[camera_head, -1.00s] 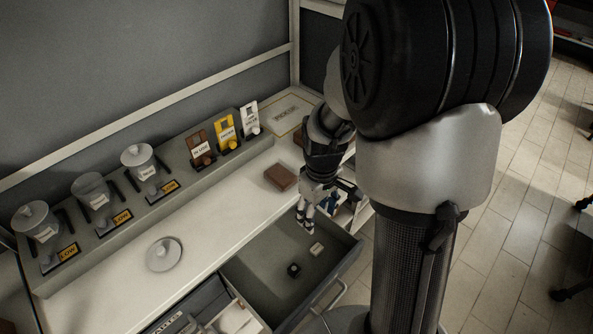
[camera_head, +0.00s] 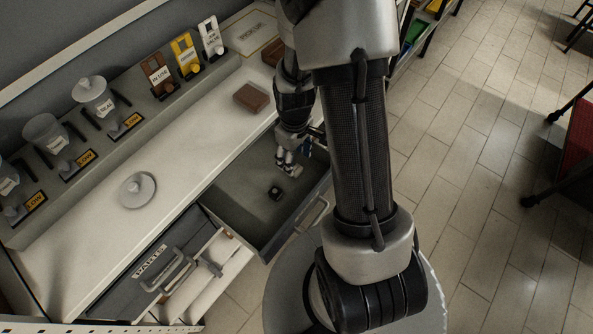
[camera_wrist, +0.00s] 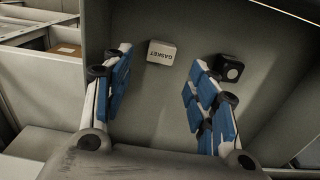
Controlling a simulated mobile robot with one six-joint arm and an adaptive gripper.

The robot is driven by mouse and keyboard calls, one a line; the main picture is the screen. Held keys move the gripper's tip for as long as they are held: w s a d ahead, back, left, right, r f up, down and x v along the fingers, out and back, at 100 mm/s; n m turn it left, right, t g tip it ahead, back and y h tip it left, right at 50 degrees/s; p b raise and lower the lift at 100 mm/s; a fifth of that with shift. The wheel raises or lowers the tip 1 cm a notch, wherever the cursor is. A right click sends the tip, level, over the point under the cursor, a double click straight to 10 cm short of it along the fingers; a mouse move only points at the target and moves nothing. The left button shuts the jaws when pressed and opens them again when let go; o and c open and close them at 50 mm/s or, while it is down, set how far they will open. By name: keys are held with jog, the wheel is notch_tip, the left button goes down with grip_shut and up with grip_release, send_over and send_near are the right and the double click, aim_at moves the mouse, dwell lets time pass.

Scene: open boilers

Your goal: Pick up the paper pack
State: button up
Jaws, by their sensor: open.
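A small pale pack labelled GASKET (camera_wrist: 161,51) lies on the floor of the open grey drawer (camera_head: 235,205), and it is the likely paper pack. In the head view the pack (camera_head: 297,171) is small and partly hidden by my fingers. My gripper (camera_head: 286,163) is open and empty, pointing down into the drawer close to the pack. In the wrist view my gripper (camera_wrist: 163,82) has its blue-padded fingers spread wide. The pack shows between them, just past the fingertips and nearer the left finger. I cannot tell the height left above it.
A black block with a round face (camera_wrist: 229,68) lies near the right finger. The drawer walls enclose my gripper. Another open drawer labelled PARTS (camera_head: 150,262) is at lower left. The white counter (camera_head: 190,150) carries a brown box (camera_head: 251,97) and a round lid (camera_head: 138,189).

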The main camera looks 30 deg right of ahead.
aim_at(297, 171)
notch_tip(297, 171, down, 5)
jog(key=shift+w+b, duration=0.15)
jog(key=shift+b, duration=0.75)
jog(key=shift+r, duration=0.1)
jog(key=shift+c, duration=0.2)
jog(key=c, duration=0.9)
